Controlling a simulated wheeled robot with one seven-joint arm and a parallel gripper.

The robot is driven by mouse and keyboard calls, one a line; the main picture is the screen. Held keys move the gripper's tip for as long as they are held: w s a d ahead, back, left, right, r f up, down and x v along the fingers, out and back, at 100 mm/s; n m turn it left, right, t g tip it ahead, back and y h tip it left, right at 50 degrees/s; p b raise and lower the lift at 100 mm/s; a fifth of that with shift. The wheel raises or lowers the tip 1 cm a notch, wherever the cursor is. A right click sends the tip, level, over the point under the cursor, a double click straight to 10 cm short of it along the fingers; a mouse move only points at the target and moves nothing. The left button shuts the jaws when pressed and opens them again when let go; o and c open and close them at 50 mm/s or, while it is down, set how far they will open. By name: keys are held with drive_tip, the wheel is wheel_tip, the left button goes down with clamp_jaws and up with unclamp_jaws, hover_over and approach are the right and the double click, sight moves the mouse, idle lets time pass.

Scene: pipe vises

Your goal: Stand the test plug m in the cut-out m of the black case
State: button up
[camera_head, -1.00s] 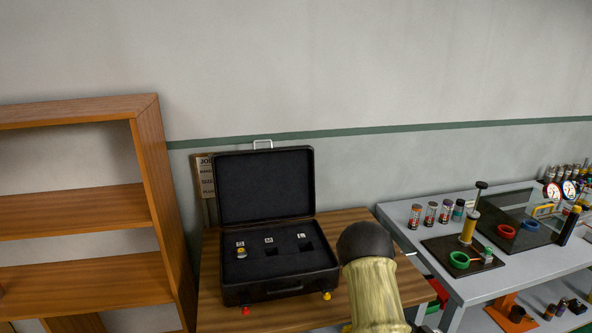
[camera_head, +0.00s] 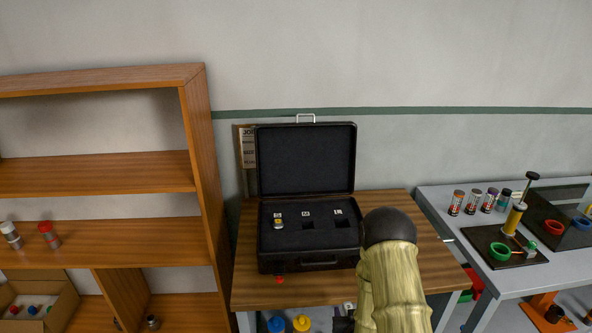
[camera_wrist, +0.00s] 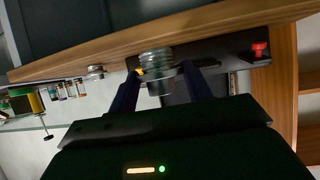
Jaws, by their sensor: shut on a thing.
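The black case (camera_head: 307,265) stands open on a wooden table, lid upright at the back. Its floor has a row of labelled cut-outs. The middle cut-out (camera_head: 308,225), whose small label seems to read M, looks empty, as does the right one (camera_head: 341,223). A small plug with a yellow part (camera_head: 278,224) stands in the left one. In the wrist view my gripper (camera_wrist: 159,75) is shut on a silver, ridged round plug (camera_wrist: 155,62), near the wooden table edge. Any letter on this plug cannot be read. My arm hides most of my gripper in the head view.
The wooden table (camera_head: 255,293) has bare top around the case. A wooden shelf unit (camera_head: 205,170) stands close on the left. A grey bench (camera_head: 450,205) with jars and a pump stands on the right. A red knob (camera_wrist: 260,49) shows in the wrist view.

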drive_tip(key=s+f, duration=0.4)
drive_tip(key=f, duration=0.1)
drive_tip(key=shift+s+f, duration=0.15)
drive_tip(key=shift+f, duration=0.1)
drive_tip(key=shift+d, duration=0.1)
idle(0.3)
